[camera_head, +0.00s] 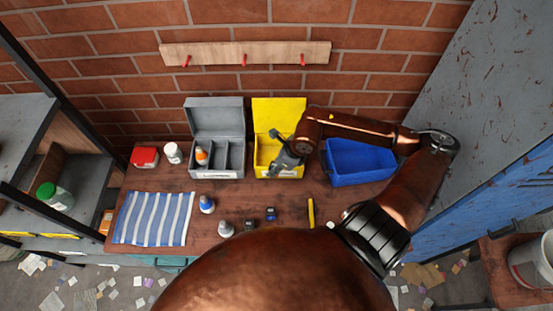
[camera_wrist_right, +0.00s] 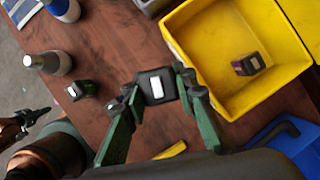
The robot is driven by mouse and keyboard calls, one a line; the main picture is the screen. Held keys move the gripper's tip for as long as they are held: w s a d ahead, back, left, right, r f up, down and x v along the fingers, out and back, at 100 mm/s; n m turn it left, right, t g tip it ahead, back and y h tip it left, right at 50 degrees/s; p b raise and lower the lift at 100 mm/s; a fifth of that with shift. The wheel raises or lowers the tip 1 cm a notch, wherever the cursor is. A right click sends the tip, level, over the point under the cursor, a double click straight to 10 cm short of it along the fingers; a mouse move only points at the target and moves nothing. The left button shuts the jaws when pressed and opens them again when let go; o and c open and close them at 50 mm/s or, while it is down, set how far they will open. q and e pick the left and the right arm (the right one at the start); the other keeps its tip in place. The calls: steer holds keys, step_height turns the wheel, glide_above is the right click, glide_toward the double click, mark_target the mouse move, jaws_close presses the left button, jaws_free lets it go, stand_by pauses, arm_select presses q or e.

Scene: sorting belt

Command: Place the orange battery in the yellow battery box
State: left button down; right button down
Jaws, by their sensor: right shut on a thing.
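My right gripper (camera_wrist_right: 157,92) is shut on a dark battery (camera_wrist_right: 157,82) with a white label on its end. The battery's coloured side is hidden, so I cannot tell that it is orange. In the head view my right gripper (camera_head: 284,156) is over the front of the open yellow battery box (camera_head: 292,172). In the right wrist view the held battery is beside the box wall (camera_wrist_right: 208,82). Another dark battery with a reddish side (camera_wrist_right: 248,65) lies inside the box. A dark claw at the wrist view's lower left, seemingly my left gripper (camera_wrist_right: 30,118), is unclear.
A grey compartment box (camera_head: 217,174) stands left of the yellow box and a blue bin (camera_head: 350,180) right of it. Two batteries (camera_head: 270,213) (camera_head: 249,224), bottles (camera_head: 207,204) and a yellow strip (camera_head: 311,212) are on the table. A striped cloth (camera_head: 154,218) lies left.

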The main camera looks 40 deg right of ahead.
steer(key=w+d+f, duration=0.2)
steer(key=w, duration=0.1)
steer(key=w+d+f, duration=0.2)
steer(key=w+f, duration=0.1)
steer(key=w+d+f, duration=0.3)
steer(key=w, duration=0.1)
steer(key=shift+f+p, duration=0.2)
steer(key=shift+p, duration=0.2)
steer(key=shift+w+d+f, duration=0.25)
steer(key=shift+w+f, duration=0.1)
steer(key=shift+f, duration=1.75)
steer(key=c, duration=1.6)
jaws_free()
steer(key=shift+f, duration=0.1)
steer(key=v, duration=1.2)
